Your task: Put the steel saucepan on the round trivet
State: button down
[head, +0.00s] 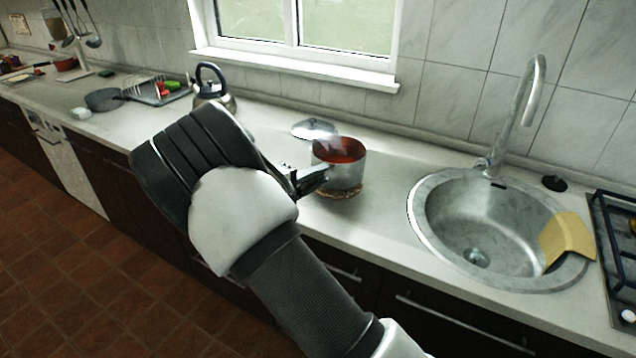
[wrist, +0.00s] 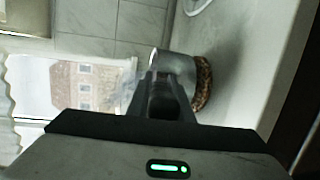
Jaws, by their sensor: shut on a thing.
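The steel saucepan (head: 347,172) is upright, with red-orange contents and faint steam above it. It also shows in the wrist view (wrist: 176,63). My gripper (head: 301,182) is shut on its dark handle, on the left side of the pan; the handle fills the space between the fingers in the wrist view (wrist: 165,95). The round brown trivet (head: 345,193) is directly under the pan, with only its edge showing; it also shows in the wrist view (wrist: 203,83). I cannot tell whether the pan's base touches it.
A lid (head: 314,128) lies behind the pan. A kettle (head: 214,95) stands at the back left, near a dish rack (head: 165,95). The sink (head: 450,225) with a yellow cloth (head: 567,240) is to the right, then the hob (head: 618,235). Counter between pan and sink is clear.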

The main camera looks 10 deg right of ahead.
jog(key=shift+f, duration=0.8)
jog(key=shift+f, duration=0.1)
jog(key=c, duration=1.6)
grip_release()
jog(key=shift+f, duration=0.1)
jog(key=shift+r, duration=0.2)
jog(key=shift+s+a, duration=0.25)
jog(key=shift+a, duration=0.05)
jog(key=v, duration=1.1)
jog(key=shift+s+a, duration=0.1)
jog(key=shift+s, duration=0.05)
